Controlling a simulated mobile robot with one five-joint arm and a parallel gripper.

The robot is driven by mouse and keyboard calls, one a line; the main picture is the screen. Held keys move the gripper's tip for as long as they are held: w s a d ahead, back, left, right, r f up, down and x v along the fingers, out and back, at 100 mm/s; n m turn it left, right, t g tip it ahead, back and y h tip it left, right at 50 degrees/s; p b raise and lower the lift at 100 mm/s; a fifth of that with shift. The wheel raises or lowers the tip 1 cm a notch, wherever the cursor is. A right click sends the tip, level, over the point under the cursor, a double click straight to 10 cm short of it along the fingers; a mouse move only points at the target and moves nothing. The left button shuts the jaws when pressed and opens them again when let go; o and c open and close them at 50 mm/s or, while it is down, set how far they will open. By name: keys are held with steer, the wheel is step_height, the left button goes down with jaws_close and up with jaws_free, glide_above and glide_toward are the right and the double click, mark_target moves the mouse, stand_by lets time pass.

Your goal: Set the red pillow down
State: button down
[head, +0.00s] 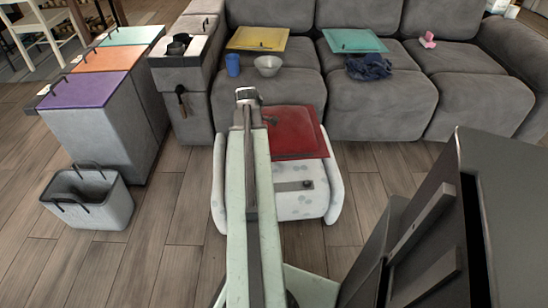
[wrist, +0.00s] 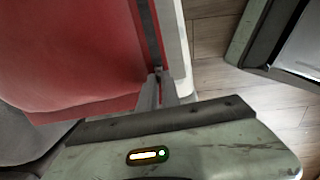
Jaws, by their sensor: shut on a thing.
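The red pillow (head: 297,135) is flat and square in the head view, over the back part of a white spotted seat (head: 312,203). Whether it rests on the seat or is held just above it, I cannot tell. My gripper (head: 270,121) is at the pillow's left side in the head view, partly hidden by my arm. In the wrist view, my gripper (wrist: 157,88) is shut on the edge of the red pillow (wrist: 75,50), which fills the upper left.
A grey sofa (head: 382,105) stands behind, with a yellow pillow (head: 258,38), teal pillow (head: 353,41), blue cup (head: 233,65), bowl (head: 267,66) and dark blue cloth (head: 368,67). A grey basket (head: 90,198) and cabinets (head: 100,130) are left.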

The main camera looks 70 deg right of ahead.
steer(key=shift+w+a, duration=0.1)
steer(key=shift+w, duration=0.1)
step_height(320, 180, down, 10)
steer(key=b, duration=1)
steer(key=shift+f+b, duration=0.2)
steer(key=shift+b, duration=0.1)
steer(key=shift+r, duration=0.25)
steer(key=c, duration=2)
jaws_free()
steer(key=shift+f, duration=0.2)
steer(key=o, duration=0.4)
steer(key=shift+o, duration=0.2)
steer(key=shift+r, duration=0.15)
steer(key=r+p, duration=1.2)
steer(key=shift+w+a+r+p, duration=0.15)
steer(key=shift+w+a+p, duration=0.1)
steer(key=shift+a+p, duration=0.1)
